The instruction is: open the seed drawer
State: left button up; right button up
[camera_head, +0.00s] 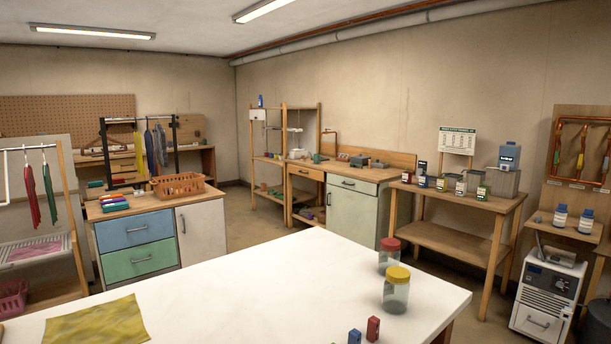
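Several drawers are in view, and no readable label shows which is the seed drawer. A cabinet at the left has a blue drawer (136,230) above a green drawer (140,260), both with bar handles and both shut. A wooden drawer (306,173) sits under the back bench top and looks shut. A pale green cabinet (352,212) beside it has a handle near the top of its front, and it looks shut. Neither of my grippers is in view.
A white table (250,290) fills the foreground, with a yellow cloth (97,323), a red-lidded jar (389,256), a yellow-lidded jar (396,290) and small blue and red items. A wooden table (447,239) with bottles stands at the right. Some floor shows between the left cabinet and back bench.

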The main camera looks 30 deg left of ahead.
aim_at(314, 174)
jog(key=i+l+z, duration=0.4)
jog(key=i, duration=0.3)
jog(key=i+l+z, duration=0.1)
jog(key=i, duration=1.1)
jog(key=i+l+z, duration=0.1)
jog(key=i, duration=1.15)
jog(key=i+u, duration=0.35)
jog(key=i+l+u, duration=0.15)
jog(key=i+u, duration=0.25)
jog(key=i, duration=0.15)
jog(key=i+l+u, duration=0.35)
jog(key=i+j+u, duration=0.2)
jog(key=u, duration=0.2)
jog(key=i+j+u, duration=0.1)
jog(key=i+u, duration=0.7)
jog(key=i+l+u, duration=0.15)
jog(key=i+u, duration=0.5)
jog(key=i, duration=1.8)
jog(key=i+z, duration=0.2)
jog(key=i, duration=0.2)
jog(key=i+j+z, duration=0.2)
jog(key=i, duration=0.25)
jog(key=i+j+z, duration=0.2)
jog(key=i, duration=0.2)
jog(key=i+j+z, duration=0.2)
jog(key=i, duration=0.2)
